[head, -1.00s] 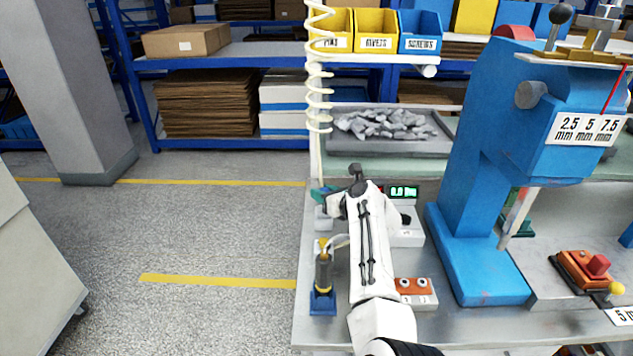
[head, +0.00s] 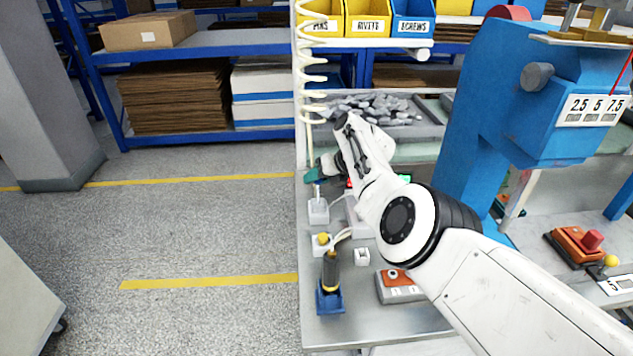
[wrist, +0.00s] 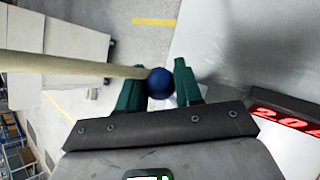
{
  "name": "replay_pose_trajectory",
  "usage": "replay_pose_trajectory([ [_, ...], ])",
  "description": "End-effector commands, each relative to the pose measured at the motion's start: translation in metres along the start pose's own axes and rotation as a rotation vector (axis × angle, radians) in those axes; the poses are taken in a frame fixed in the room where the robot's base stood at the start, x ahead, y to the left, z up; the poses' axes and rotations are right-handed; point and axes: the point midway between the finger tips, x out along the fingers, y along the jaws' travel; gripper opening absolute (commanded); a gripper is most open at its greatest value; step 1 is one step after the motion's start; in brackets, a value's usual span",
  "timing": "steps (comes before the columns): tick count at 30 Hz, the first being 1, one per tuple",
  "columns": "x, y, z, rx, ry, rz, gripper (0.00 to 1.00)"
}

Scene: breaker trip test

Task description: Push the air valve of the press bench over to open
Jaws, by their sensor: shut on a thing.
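The air valve (head: 318,210) is a small pale block with a short metal stem, at the left edge of the press bench (head: 330,335). My gripper (head: 318,173), with green fingers, is at the top of that stem in the head view. In the wrist view my gripper (wrist: 160,85) has its fingers on either side of a blue ball knob (wrist: 159,84) and is shut on it. The knob is hidden in the head view, and the lever's exact angle cannot be told.
A pale coiled hose (head: 311,75) hangs close beside my gripper. A red digital display (wrist: 288,122) shows in the wrist view. A yellow-and-black tool (head: 330,272) stands in a blue holder in front. The blue press (head: 465,150) stands right of my arm. Open floor lies left.

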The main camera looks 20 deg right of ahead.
Motion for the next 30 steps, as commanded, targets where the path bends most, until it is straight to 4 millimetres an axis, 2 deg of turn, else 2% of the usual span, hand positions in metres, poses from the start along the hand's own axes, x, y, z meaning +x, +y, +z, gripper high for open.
replay_pose_trajectory([
  [20,0.0003,0.0005,-0.0016,0.030,0.037,0.005,0.00],
  [21,0.0003,0.0005,-0.0016,0.029,0.037,0.005,0.38],
  [27,0.0005,0.0005,-0.0021,0.029,0.039,0.005,0.57],
  [30,0.0005,0.0005,-0.0024,0.029,0.039,0.005,0.58],
])
